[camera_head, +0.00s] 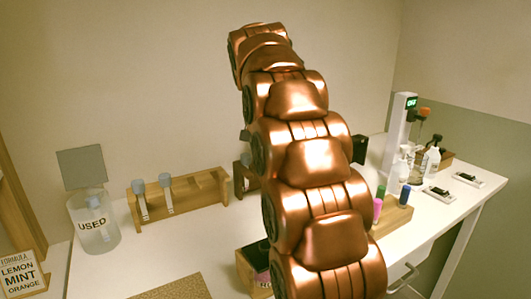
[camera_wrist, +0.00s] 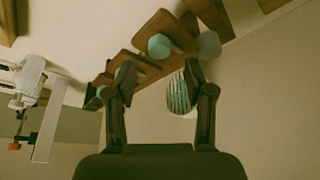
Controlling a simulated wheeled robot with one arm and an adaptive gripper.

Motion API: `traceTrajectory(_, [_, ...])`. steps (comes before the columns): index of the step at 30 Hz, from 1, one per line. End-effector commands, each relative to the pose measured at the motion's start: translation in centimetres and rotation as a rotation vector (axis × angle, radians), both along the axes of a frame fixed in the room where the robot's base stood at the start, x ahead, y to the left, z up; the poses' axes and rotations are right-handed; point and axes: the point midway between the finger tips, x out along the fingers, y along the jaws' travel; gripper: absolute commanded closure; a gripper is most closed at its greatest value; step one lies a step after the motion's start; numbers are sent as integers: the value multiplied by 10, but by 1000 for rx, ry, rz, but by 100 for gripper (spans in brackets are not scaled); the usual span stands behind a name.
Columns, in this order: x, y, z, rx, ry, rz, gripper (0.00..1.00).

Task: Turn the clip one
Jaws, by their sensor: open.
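Two small dark items on white plates, which may be clips, lie at the right end of the table in the head view: a nearer one (camera_head: 439,192) and a farther one (camera_head: 468,177). They are too small to tell their shape or facing. My gripper (camera_wrist: 159,82) is open in the wrist view, with nothing between its fingertips that I can tell is held. A round ribbed thing (camera_wrist: 180,95) shows behind the right finger. In the head view my copper arm rises through the middle and I cannot make out the gripper.
A wooden rack (camera_head: 185,204) holds two capped tubes. A jar marked USED (camera_head: 92,228) and a formula card (camera_head: 21,276) are at left. A wooden block (camera_head: 393,217) with coloured bottles, pump bottles (camera_head: 397,172) and a white dispenser (camera_head: 398,128) stand right. My arm hides the middle.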

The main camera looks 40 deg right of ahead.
Motion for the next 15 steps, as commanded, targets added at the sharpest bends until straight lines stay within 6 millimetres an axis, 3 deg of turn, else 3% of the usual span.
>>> traceTrajectory(15, [-14,18,56,0,0,0,47])
